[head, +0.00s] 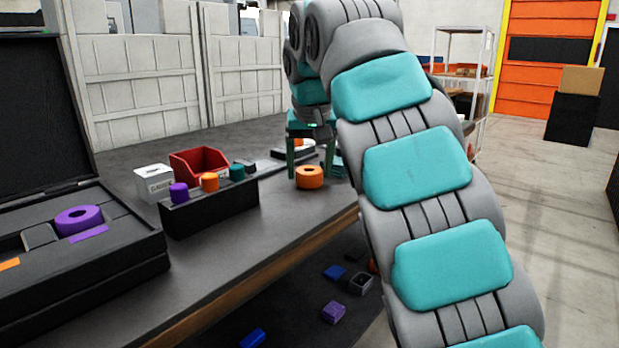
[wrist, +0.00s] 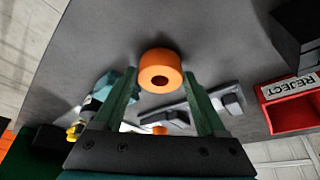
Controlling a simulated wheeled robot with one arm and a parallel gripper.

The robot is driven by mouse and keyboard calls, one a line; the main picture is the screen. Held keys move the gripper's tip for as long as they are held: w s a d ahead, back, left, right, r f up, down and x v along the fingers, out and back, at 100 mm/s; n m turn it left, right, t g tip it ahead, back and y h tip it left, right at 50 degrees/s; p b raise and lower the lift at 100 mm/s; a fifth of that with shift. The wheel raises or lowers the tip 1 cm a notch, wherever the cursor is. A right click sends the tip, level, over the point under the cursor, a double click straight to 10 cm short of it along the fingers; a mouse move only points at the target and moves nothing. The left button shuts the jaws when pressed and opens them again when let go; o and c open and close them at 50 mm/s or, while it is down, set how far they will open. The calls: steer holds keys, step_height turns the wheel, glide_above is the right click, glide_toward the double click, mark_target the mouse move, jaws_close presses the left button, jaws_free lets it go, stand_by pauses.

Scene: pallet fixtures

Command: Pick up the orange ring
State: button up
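The orange ring (head: 309,177) lies on the dark table near its front edge, with its hole facing up. It also shows in the wrist view (wrist: 160,67), at the top centre. My gripper (head: 309,165) is open and points down over the ring. In the wrist view its two green fingers (wrist: 160,78) stand apart, one toward each side of the ring, with small visible gaps. The ring appears to be at fingertip level; I cannot tell whether the fingertips reach fully around it. Nothing is held.
A black rack (head: 211,208) with purple, orange and teal pegs stands left of the ring. Behind it are a red bin (head: 199,161) and a white box (head: 154,182). An open black case (head: 130,244) holds a purple ring (head: 79,219). A grey fixture (wrist: 205,104) lies near the fingers.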

steer(key=c, duration=1.1)
steer(key=shift+r, duration=0.1)
